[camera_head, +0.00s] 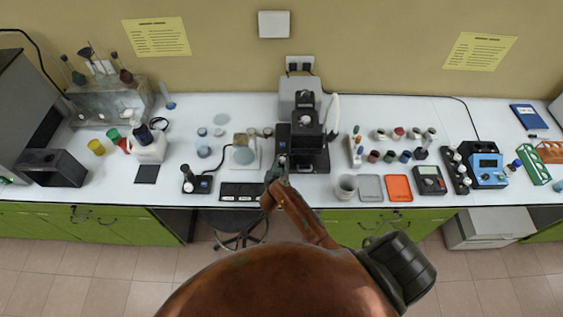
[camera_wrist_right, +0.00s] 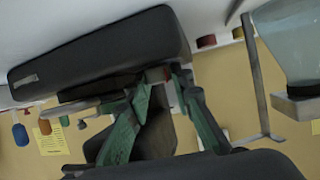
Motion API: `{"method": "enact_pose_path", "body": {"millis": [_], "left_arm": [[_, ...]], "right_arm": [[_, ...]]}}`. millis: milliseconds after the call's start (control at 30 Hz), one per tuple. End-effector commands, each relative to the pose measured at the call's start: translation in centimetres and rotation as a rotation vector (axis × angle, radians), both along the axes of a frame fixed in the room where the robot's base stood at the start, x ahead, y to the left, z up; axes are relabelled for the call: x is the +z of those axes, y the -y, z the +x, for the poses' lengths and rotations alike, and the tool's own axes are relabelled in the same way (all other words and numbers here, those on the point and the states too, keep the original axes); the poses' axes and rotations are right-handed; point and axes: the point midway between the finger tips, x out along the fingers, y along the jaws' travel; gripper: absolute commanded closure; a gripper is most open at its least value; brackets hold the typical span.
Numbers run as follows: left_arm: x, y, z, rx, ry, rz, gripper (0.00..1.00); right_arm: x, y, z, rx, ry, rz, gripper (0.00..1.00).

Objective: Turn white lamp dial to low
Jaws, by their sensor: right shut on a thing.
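A black microscope (camera_head: 307,135) with a grey housing behind it stands at the back middle of the white bench. My right gripper (camera_head: 277,172) reaches up to the front left of its base. In the right wrist view, the green fingers of my right gripper (camera_wrist_right: 166,84) are shut on a small part beside a dark block (camera_wrist_right: 110,52), which looks like the microscope base. That part appears to be the lamp dial; it is mostly hidden, and its setting cannot be read. My left gripper is not in view.
Several small jars stand behind the trays.

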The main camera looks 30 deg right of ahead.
Motion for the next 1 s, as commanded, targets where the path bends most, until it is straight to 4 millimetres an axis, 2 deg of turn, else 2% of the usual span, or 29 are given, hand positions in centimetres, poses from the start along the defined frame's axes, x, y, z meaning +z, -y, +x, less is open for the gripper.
{"method": "enact_pose_path", "body": {"millis": [267, 633, 767, 1000], "left_arm": [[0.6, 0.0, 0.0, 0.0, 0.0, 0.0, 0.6], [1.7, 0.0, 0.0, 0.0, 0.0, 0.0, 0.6], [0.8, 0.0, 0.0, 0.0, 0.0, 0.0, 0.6], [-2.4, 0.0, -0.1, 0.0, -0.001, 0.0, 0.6]], "right_arm": [[0.1, -0.3, 0.1, -0.058, -0.001, 0.003, 1.0], [0.1, -0.9, 0.7, -0.332, -0.001, 0.006, 1.0], [-0.2, -1.0, 0.9, -0.452, 0.0, 0.006, 1.0], [-0.5, -1.0, 1.2, -0.646, 0.002, 0.005, 1.0]]}}
